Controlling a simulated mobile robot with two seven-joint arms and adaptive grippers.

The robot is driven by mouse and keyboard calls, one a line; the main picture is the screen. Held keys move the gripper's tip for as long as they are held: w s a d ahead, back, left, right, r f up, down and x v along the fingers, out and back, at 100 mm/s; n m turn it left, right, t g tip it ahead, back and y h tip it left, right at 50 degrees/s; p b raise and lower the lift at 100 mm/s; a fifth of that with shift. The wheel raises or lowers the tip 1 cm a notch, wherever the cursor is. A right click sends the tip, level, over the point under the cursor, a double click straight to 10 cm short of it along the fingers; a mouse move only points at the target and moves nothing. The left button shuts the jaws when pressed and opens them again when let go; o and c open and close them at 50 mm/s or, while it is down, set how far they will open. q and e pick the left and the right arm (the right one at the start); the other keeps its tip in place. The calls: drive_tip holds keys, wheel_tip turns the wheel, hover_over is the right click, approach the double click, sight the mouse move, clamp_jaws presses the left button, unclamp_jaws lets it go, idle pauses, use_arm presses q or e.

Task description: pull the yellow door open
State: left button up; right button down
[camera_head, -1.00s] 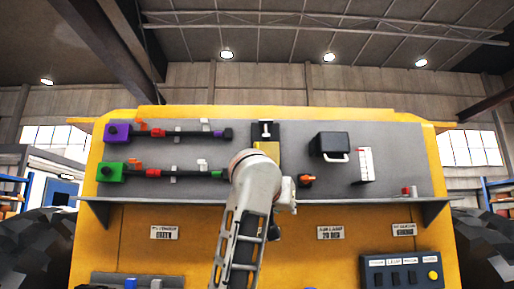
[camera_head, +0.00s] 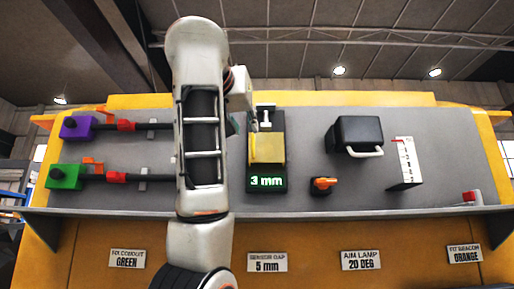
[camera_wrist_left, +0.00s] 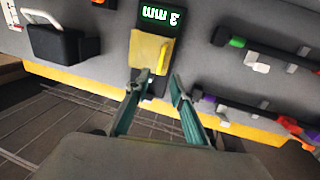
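The yellow door (camera_head: 267,148) is a small panel on a dark upright unit in the middle of the grey board. It looks closed, above a display (camera_head: 267,181) reading "3 mm". In the left wrist view the scene is upside down; the yellow door (camera_wrist_left: 145,50) has a yellow bar handle (camera_wrist_left: 162,57) along one side. My left gripper (camera_wrist_left: 160,80) is open, its two fingertips apart close to the handle end of the door. I cannot tell whether they touch it. In the head view my arm hides most of the gripper. My right gripper is not in view.
A black lamp box (camera_head: 358,134) with a white handle, an orange knob (camera_head: 323,185) and a white scale (camera_head: 404,163) stand right of the door. Purple (camera_head: 77,127) and green (camera_head: 66,177) connectors sit at left. A ledge (camera_head: 300,217) runs below.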

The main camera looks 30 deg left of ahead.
sight(253, 139)
use_arm(q)
drive_tip(key=p+x, duration=0.2)
drive_tip(key=x, duration=0.5)
drive_tip(key=shift+w+a+r+p, duration=0.15)
drive_tip(key=shift+w+p, duration=0.1)
drive_tip(key=shift+p, duration=0.05)
clamp_jaws()
